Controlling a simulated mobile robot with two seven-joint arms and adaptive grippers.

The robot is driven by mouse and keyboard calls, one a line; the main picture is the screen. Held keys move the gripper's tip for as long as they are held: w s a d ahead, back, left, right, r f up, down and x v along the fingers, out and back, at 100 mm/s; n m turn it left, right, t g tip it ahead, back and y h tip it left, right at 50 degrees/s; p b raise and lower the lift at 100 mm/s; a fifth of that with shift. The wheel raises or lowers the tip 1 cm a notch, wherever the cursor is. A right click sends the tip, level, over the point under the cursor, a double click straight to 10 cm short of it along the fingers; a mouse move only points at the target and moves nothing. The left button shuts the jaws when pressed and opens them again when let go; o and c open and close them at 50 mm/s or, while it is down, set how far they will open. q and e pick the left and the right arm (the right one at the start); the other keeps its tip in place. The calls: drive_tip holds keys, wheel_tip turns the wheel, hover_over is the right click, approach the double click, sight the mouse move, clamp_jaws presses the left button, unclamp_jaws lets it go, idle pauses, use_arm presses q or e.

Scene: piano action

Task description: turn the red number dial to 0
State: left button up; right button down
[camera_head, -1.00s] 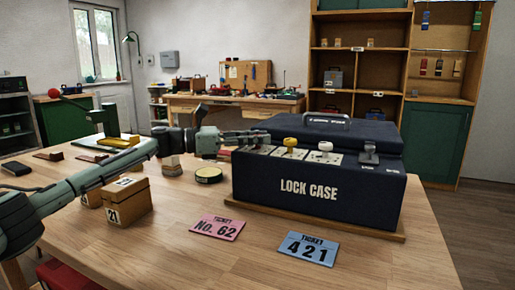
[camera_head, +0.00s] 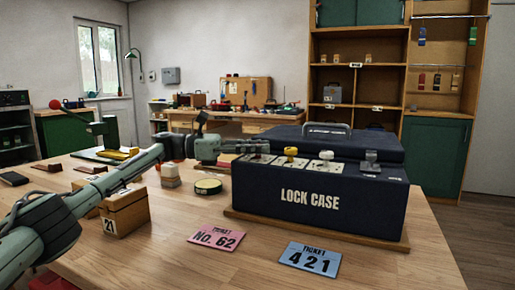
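The dark blue lock case (camera_head: 310,215) stands on a wooden board on the table. Along its front top edge are a yellow dial (camera_head: 290,152), a white dial (camera_head: 326,156) and a grey knob (camera_head: 371,156), each on or by a pale plate. No red dial shows. The leftmost plate (camera_head: 260,158) lies partly behind my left gripper (camera_head: 258,147), which hides whatever is on it. The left gripper reaches in level from the left at the case's left end. Its fingers are too small and overlapped to tell open from shut. My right gripper is out of view.
A pink ticket "No. 62" (camera_head: 216,237) and a blue ticket "421" (camera_head: 310,259) lie in front of the case. A round tin (camera_head: 208,187), stacked blocks (camera_head: 170,176) and a wooden box (camera_head: 125,212) stand left of it. The table's right front is clear.

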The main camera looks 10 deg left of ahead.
use_arm(q)
drive_tip(key=o, duration=0.4)
drive_tip(key=shift+d, duration=0.1)
drive_tip(key=v, duration=1.2)
